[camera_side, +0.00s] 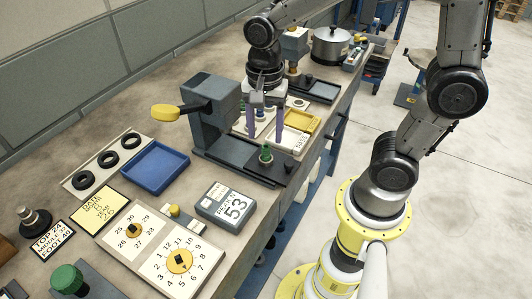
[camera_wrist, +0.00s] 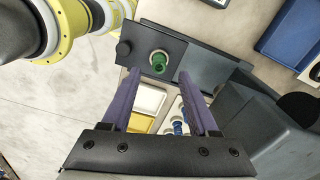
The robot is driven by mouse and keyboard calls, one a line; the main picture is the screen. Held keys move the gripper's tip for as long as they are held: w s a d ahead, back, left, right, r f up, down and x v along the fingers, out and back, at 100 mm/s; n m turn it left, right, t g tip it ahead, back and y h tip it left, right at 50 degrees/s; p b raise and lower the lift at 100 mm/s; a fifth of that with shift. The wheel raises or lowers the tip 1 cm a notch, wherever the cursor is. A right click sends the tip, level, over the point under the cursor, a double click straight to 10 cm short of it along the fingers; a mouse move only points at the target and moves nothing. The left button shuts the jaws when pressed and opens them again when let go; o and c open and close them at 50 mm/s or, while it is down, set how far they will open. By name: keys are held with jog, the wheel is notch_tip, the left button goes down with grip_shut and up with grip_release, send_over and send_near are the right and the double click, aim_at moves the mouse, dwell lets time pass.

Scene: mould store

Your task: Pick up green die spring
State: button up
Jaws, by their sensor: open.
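The green die spring (camera_side: 266,154) stands upright on the dark base of the press (camera_side: 235,160) in the side view. In the wrist view the green die spring (camera_wrist: 159,60) shows from above, beyond the fingertips and between their lines. My gripper (camera_side: 265,128) is open and empty, with its purple fingers pointing down, above and behind the spring in the side view. In the wrist view my gripper (camera_wrist: 160,78) has its two fingers wide apart. The fingers appear apart from the spring.
The press column with its yellow-knobbed lever (camera_side: 166,112) stands left of the spring, close to my fingers. Behind are a yellow tray (camera_side: 302,122), a white tray and blue springs (camera_wrist: 178,126). A blue tray (camera_side: 154,168) and a display box (camera_side: 226,206) lie nearer.

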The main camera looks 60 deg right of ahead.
aim_at(266, 147)
jog(key=shift+d+f, duration=0.1)
jog(key=shift+f, duration=2.7)
grip_shut()
